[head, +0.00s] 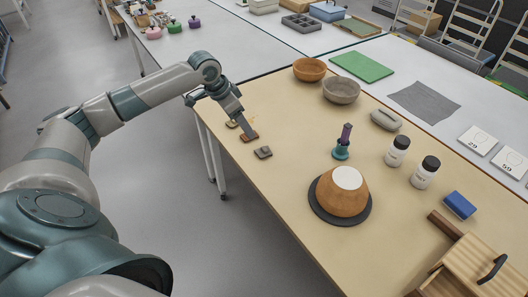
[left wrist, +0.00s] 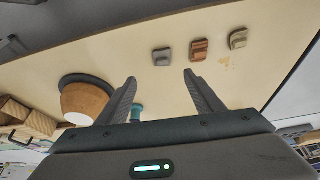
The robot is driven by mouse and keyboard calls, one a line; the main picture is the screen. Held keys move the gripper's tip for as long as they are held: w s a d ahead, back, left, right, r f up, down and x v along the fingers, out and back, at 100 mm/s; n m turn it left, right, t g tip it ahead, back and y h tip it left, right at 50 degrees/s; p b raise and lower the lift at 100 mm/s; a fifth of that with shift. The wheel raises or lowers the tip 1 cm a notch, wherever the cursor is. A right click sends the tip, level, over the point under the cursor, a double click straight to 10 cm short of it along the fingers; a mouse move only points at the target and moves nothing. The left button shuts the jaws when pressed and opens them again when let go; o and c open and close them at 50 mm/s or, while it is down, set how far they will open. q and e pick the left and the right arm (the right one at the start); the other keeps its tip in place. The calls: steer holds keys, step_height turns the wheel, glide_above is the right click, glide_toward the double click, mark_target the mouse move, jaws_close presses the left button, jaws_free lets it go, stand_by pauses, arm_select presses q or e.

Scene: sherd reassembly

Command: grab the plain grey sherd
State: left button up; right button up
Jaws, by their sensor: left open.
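The plain grey sherd (head: 264,152) lies flat near the left edge of the tan table, the closest of three sherds to the orange pot. It also shows in the left wrist view (left wrist: 162,56), just beyond my fingertips. A reddish-brown sherd (left wrist: 199,48) lies beside it, and a tan-grey sherd (left wrist: 238,38) lies farther along the row. In the head view my left gripper (head: 247,132) points down by the reddish-brown sherd and partly covers it. In the left wrist view the left gripper (left wrist: 160,78) is open, with nothing between its fingers. My right gripper is not in view.
An orange pot (head: 343,197) with a white top sits on a dark disc. A purple and teal tool (head: 343,142), two bowls, two bottles (head: 397,151) and a wooden crate (head: 470,268) stand farther right. The table between the sherds and the pot is clear.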

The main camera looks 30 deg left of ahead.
arm_select(q)
steer(key=p, duration=0.2)
glide_toward(263, 149)
steer(key=s, duration=0.1)
steer(key=x, duration=0.2)
steer(key=shift+d+f, duration=0.15)
steer(key=shift+f, duration=0.25)
steer(key=shift+w+d+f+p, duration=0.1)
steer(key=shift+w+f+p, duration=0.15)
steer(key=shift+f, duration=0.25)
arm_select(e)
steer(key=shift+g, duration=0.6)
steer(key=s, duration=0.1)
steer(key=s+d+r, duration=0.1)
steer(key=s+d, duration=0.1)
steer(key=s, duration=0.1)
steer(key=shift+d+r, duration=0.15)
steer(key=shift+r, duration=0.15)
